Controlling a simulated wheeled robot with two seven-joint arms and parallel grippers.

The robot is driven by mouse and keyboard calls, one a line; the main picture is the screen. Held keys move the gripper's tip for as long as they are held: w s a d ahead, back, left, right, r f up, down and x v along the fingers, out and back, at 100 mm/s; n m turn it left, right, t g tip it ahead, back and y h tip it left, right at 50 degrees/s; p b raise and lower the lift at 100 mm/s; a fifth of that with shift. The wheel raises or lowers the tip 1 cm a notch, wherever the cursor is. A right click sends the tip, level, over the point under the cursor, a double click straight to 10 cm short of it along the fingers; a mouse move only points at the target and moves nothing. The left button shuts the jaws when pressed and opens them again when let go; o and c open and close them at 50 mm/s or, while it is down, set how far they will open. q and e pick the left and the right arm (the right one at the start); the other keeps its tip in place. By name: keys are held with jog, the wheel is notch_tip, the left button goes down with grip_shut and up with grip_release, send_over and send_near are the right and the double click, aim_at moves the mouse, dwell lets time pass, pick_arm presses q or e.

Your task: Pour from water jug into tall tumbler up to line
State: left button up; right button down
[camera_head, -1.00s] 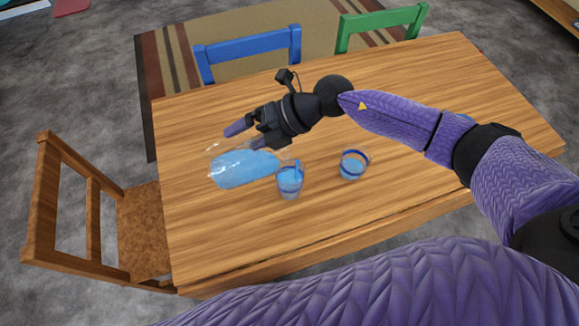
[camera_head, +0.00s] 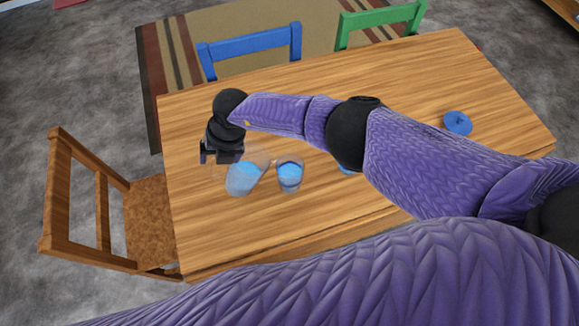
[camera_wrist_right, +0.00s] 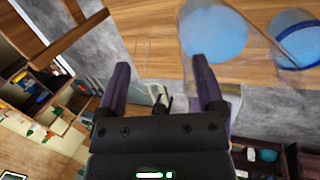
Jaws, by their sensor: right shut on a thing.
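The clear water jug (camera_head: 240,184), with blue water inside, is left of the tall tumbler (camera_head: 290,176) in the head view, leaning a little toward it. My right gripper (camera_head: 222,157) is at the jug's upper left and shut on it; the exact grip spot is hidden. The tumbler stands on the table with blue water inside and dark blue bands; I cannot tell its level against the line. In the right wrist view the jug (camera_wrist_right: 214,36) is beyond the fingers of my right gripper (camera_wrist_right: 158,80), and the tumbler (camera_wrist_right: 297,40) is at the right edge. My left gripper is not in view.
A second glass (camera_head: 346,170) is mostly hidden behind my right arm. A blue disc (camera_head: 458,123) lies at the table's right. The wooden table (camera_head: 225,235) is clear at the front left. Wooden (camera_head: 100,200), blue (camera_head: 250,47) and green (camera_head: 380,20) chairs stand around it.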

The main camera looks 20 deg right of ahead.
aim_at(207, 165)
jog(key=a+f+h+b, duration=0.1)
jog(key=b, duration=0.2)
jog(key=a+f+h+b, duration=0.1)
jog(key=b, duration=0.1)
jog(key=a+f+h+b, duration=0.1)
jog(key=b, duration=0.2)
jog(key=shift+w+a+f+g+h+b, duration=0.15)
jog(key=shift+w+f+g+h+b, duration=0.15)
jog(key=shift+w+f+g+b, duration=0.1)
jog(key=shift+a+r+b, duration=0.1)
jog(key=shift+a+b, duration=0.05)
jog(key=shift+b, duration=0.35)
jog(key=shift+r, duration=0.15)
notch_tip(207, 165, up, 7)
jog(key=p, duration=0.5)
jog(key=shift+r+p, duration=0.2)
jog(key=shift+p, duration=0.15)
jog(key=shift+f, duration=0.2)
